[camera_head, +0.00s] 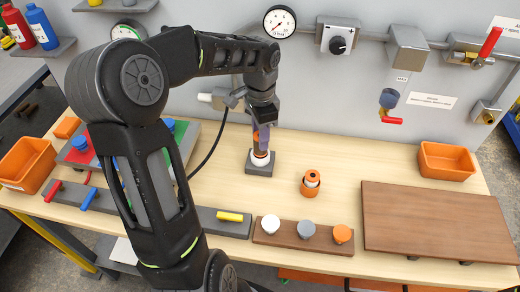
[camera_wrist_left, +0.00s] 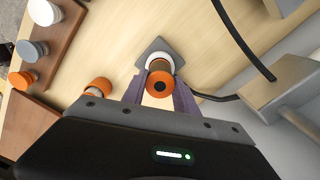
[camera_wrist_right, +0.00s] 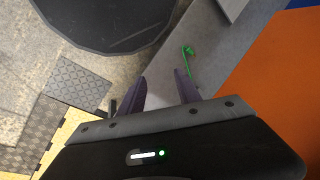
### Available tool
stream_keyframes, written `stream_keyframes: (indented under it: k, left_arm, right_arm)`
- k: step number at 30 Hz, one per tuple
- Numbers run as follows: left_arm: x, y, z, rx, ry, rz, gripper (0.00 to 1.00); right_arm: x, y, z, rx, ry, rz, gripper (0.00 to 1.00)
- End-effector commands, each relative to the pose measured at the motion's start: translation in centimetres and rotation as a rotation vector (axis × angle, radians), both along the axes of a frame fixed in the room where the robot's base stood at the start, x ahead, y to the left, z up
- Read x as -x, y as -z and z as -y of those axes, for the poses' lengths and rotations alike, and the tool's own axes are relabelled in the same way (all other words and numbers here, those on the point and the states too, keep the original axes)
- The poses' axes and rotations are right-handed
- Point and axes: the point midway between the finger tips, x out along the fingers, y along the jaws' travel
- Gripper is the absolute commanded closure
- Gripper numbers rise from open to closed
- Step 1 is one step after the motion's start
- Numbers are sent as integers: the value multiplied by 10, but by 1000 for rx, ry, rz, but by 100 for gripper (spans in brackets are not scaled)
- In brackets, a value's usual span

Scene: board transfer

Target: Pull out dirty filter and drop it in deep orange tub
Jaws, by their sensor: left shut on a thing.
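My left gripper (camera_head: 262,140) points down and is shut on the orange-capped filter (camera_head: 257,136), which stands upright at a white ring on a dark grey square base (camera_head: 262,169). In the left wrist view the filter's orange end (camera_wrist_left: 160,86) with a dark centre sits between my left fingers (camera_wrist_left: 160,95). A second orange and white filter (camera_head: 311,183) stands on the table to the right of the base. An orange tub (camera_head: 28,163) is at the far left and looks the deeper; another, shallower orange tub (camera_head: 446,161) is at the right. My right gripper (camera_wrist_right: 158,92) is open and empty.
A brown board (camera_head: 435,221) lies at the right. A brown strip with white, grey and orange caps (camera_head: 302,234) is at the front. Gauges, a knob and red-handled valves (camera_head: 490,42) line the back wall. A dark cable hangs beside my left arm.

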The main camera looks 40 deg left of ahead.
Motion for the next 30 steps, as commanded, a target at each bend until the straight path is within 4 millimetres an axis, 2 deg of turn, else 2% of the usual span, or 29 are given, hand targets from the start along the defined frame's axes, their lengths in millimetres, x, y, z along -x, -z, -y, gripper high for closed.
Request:
stream_keyframes:
  k: [6,20,30]
  left_arm:
    - [0,-8,0,0,0,0,100]
    - [0,-9,0,0,0,0,100]
    - [0,-35,0,0,0,0,100]
  right_arm:
    - [0,-6,0,0,0,0,60]
    - [0,-8,0,0,0,0,60]
    - [0,-28,0,0,0,0,60]
